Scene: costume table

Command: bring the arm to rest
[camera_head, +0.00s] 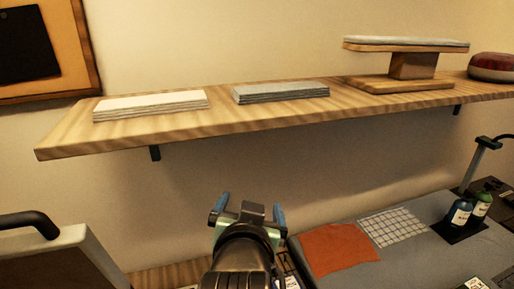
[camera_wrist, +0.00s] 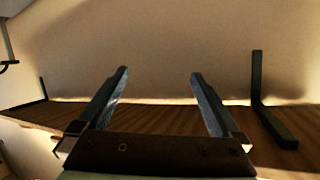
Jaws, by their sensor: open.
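My gripper (camera_head: 250,207) is raised in front of the wall, below the wooden wall shelf (camera_head: 65,137), at the bottom middle of the head view. Its two blue-grey fingers stand apart. In the wrist view my gripper (camera_wrist: 158,85) is open, and nothing is between its fingers. Beyond the fingers the wrist view shows the pale wall, a wooden board (camera_wrist: 180,119) and a dark bracket (camera_wrist: 262,110).
The shelf holds a white stack (camera_head: 150,105), a grey stack (camera_head: 280,92), a wooden stand (camera_head: 412,66) and a red round object (camera_head: 492,66). Below lie an orange cloth (camera_head: 335,250) and a checked cloth (camera_head: 393,226). Bottles (camera_head: 461,212) stand at right. A beige panel (camera_head: 45,262) is at left.

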